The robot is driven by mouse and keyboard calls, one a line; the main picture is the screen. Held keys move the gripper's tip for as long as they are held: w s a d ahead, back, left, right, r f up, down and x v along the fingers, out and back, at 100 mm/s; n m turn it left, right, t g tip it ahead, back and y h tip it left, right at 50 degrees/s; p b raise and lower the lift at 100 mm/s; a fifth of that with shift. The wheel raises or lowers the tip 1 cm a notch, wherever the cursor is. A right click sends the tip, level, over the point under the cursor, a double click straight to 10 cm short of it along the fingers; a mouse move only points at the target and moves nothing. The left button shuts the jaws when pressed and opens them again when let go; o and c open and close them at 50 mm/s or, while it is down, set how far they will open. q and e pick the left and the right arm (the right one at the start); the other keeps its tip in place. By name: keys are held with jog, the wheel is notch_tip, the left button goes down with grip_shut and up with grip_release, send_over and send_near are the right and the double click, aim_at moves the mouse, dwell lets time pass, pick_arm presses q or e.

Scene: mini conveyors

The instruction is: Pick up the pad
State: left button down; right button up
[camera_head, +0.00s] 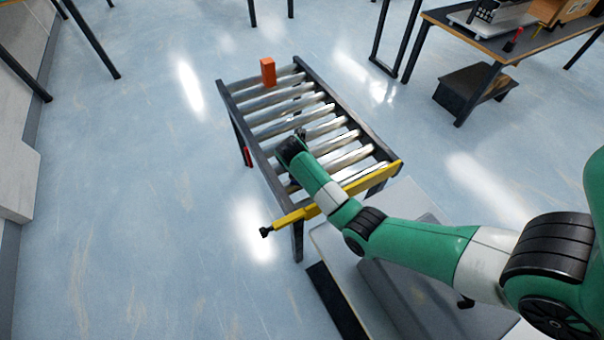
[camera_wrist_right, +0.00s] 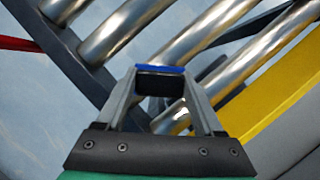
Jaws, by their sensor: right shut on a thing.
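The pad (camera_wrist_right: 160,83), a small dark block with a blue top edge, sits between the fingertips of my right gripper in the right wrist view. My right gripper (camera_wrist_right: 160,92) is shut on it. In the head view my right gripper (camera_head: 298,136) is above the rollers near the conveyor's left side, and the arm hides most of the pad there. From these views I cannot tell whether the pad touches the rollers. My left gripper is not in view.
The roller conveyor (camera_head: 308,68) has dark side rails and a yellow bar (camera_head: 372,178) across its near end. An orange block (camera_head: 268,71) stands upright at its far end. A table (camera_head: 483,42) with equipment stands at the upper right. Open floor lies to the left.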

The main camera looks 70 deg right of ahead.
jog(key=r+p, duration=0.2)
jog(key=r, duration=0.1)
jog(key=r+p, duration=0.1)
jog(key=p, duration=0.1)
jog(key=shift+s+a+r, duration=0.2)
jog(key=shift+a+r, duration=0.1)
jog(key=shift+r, duration=0.1)
jog(key=s+a+r+p, duration=0.8)
jog(key=a, duration=0.2)
jog(key=shift+s, duration=0.35)
